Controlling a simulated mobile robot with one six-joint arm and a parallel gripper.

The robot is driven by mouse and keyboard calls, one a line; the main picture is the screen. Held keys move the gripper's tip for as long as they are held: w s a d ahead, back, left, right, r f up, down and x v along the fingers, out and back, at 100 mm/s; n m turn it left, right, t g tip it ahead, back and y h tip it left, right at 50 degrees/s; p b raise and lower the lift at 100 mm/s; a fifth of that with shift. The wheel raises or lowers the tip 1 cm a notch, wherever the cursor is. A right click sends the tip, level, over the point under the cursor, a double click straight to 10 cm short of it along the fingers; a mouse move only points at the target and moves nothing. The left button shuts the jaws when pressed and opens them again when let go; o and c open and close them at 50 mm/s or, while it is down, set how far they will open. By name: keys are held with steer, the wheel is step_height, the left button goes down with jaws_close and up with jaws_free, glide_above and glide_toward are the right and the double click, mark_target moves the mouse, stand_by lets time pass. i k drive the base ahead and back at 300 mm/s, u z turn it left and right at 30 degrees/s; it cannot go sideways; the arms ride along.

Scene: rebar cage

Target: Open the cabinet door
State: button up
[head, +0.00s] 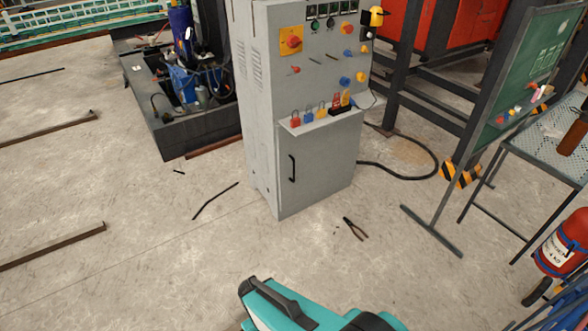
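A grey upright cabinet (262,135) stands in the middle of the head view. Its lower front has a grey door (325,165), which looks closed. A black vertical handle (292,168) is on the door's left side. The upper front is a control panel with a red knob on a yellow plate (291,41), several blue knobs and small gauges. A narrow ledge (318,124) above the door holds several small coloured items. My gripper is not in view.
Pliers (354,229) lie on the floor before the cabinet. A black cable (410,177) runs right. A green board on a stand (510,85), a mesh table (545,150) and a fire extinguisher (563,243) stand right. Rusty bars (50,248) lie left. Floor before the door is mostly clear.

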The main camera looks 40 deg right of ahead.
mark_target(309, 164)
steer(key=i, duration=0.85)
steer(key=u, duration=0.05)
